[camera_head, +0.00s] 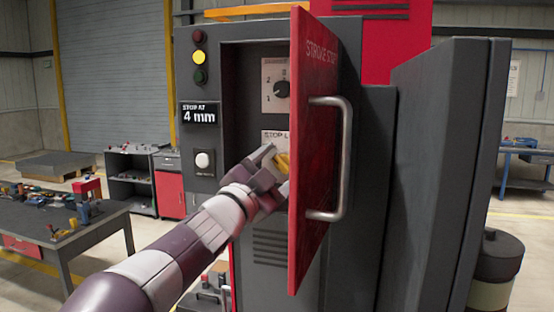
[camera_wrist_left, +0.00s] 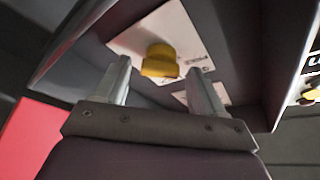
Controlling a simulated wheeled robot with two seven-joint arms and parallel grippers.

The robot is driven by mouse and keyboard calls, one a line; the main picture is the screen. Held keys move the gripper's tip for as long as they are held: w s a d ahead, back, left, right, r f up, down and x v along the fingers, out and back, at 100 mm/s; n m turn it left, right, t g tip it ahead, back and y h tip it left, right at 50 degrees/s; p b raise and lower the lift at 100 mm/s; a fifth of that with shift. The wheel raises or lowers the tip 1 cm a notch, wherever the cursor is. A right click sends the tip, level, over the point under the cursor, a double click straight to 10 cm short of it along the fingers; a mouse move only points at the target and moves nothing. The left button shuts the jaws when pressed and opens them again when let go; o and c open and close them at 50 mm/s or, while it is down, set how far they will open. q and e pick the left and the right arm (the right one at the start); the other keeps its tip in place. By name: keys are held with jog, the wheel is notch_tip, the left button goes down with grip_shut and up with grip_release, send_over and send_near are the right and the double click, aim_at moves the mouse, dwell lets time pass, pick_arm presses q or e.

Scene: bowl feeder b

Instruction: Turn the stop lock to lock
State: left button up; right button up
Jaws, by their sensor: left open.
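The stop lock is a yellow knob (camera_head: 282,162) on a white plate labelled "STOP L…" (camera_head: 273,135) inside the grey cabinet's recess. In the left wrist view the yellow knob (camera_wrist_left: 160,60) lies ahead of and between my fingertips. My left gripper (camera_head: 268,160) is open and reaches into the recess, close in front of the knob. In the left wrist view the open fingers (camera_wrist_left: 160,82) stand on either side with a gap to the knob. The gripper and the red door partly hide the knob and plate in the head view. My right gripper is not in view.
The red door (camera_head: 312,90) labelled "STROKE STOP" stands open, with a metal handle (camera_head: 342,155), just right of my left gripper. A dial (camera_head: 280,88) sits above the lock. A "STOP AT 4 mm" sign (camera_head: 199,114) and lamps (camera_head: 199,58) are left of the recess.

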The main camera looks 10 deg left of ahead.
pick_arm(q)
jog(key=shift+w, duration=0.1)
jog(key=c, duration=1.1)
